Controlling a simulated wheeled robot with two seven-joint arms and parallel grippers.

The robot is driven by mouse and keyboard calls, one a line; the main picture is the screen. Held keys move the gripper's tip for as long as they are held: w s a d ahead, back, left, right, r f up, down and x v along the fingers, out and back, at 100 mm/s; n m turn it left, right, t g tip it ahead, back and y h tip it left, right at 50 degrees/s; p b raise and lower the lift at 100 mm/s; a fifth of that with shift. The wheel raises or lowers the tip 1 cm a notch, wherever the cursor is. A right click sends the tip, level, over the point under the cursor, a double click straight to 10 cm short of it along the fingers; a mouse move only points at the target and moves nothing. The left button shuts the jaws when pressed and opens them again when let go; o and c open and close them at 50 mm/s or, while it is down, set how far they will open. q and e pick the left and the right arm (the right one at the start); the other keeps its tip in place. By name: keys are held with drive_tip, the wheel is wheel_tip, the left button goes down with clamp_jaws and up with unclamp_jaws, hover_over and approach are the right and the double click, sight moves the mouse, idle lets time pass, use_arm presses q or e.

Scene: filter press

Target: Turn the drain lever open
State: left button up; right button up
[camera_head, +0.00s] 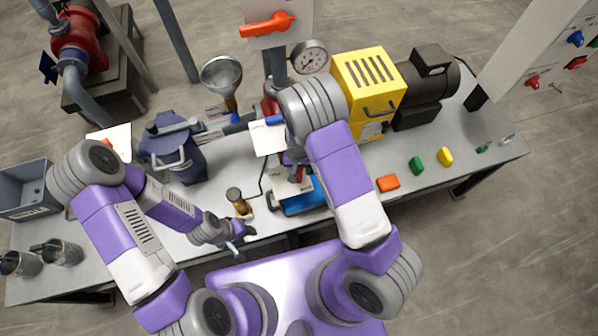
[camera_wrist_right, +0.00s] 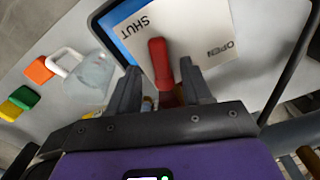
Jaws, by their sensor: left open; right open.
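The red drain lever (camera_wrist_right: 158,62) stands over a white card (camera_wrist_right: 190,22) printed SHUT on its left and OPEN on its right in the right wrist view. The lever's handle lies between the two labels. My right gripper (camera_wrist_right: 160,78) is open, with one finger on each side of the lever; I cannot tell if either touches it. In the head view the right gripper (camera_head: 294,166) is over the blue-edged tray (camera_head: 302,206), partly hidden by my right arm. My left gripper (camera_head: 238,240) is open and empty at the front of the bench, near a brass-coloured upright piece (camera_head: 236,197).
An orange block (camera_head: 388,183), a green block (camera_head: 416,165) and a yellow block (camera_head: 445,156) lie right of the tray. A yellow housing (camera_head: 366,80) stands behind. A blue-grey pot (camera_head: 178,152) and steel cups (camera_head: 62,250) are left. A clear padlock-like item (camera_wrist_right: 92,72) is near the lever.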

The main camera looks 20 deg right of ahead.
sight(299, 172)
drive_tip(key=shift+f, duration=1.45)
clamp_jaws()
